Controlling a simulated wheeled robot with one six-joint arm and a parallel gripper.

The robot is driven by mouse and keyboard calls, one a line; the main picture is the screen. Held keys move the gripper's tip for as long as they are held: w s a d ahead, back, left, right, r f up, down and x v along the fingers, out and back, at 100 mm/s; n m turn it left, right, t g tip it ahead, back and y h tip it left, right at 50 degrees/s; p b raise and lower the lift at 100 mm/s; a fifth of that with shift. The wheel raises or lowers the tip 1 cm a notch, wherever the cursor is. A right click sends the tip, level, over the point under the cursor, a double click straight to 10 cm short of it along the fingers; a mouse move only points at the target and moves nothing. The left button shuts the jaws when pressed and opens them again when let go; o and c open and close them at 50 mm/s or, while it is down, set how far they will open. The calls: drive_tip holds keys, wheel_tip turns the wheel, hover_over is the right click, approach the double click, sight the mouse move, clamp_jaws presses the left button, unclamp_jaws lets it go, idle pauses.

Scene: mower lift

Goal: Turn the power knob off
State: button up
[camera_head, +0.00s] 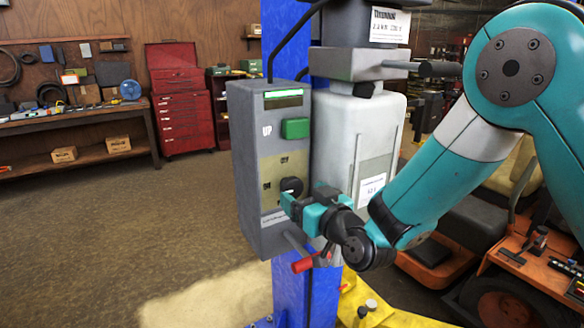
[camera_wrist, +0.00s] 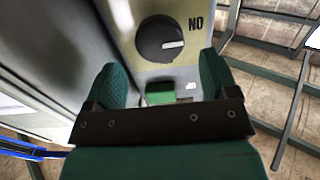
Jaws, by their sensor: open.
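The black power knob (camera_head: 291,186) sits low on the front of the grey control box (camera_head: 245,150). In the wrist view the knob (camera_wrist: 156,40) is round, and its white mark points right, toward the inverted-looking letters "NO" on the panel. My gripper (camera_head: 287,203) is at the box front, close by the knob in the head view. In the wrist view my gripper (camera_wrist: 163,78) has its two green fingers apart, with nothing held between them. The knob shows beyond the fingertips; I cannot tell the exact distance.
A green button (camera_head: 295,128) marked "UP" is above the knob. A red-tipped lever (camera_head: 302,264) sticks out below the box. The blue post (camera_head: 288,285) stands behind, and an orange mower (camera_head: 530,262) is at right. The floor at left is clear.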

sight(294, 188)
drive_tip(key=p+x, duration=0.2)
drive_tip(key=x, duration=0.3)
drive_tip(key=shift+w+a, duration=0.2)
drive_tip(key=shift+w, duration=0.05)
drive_tip(key=c, duration=0.9)
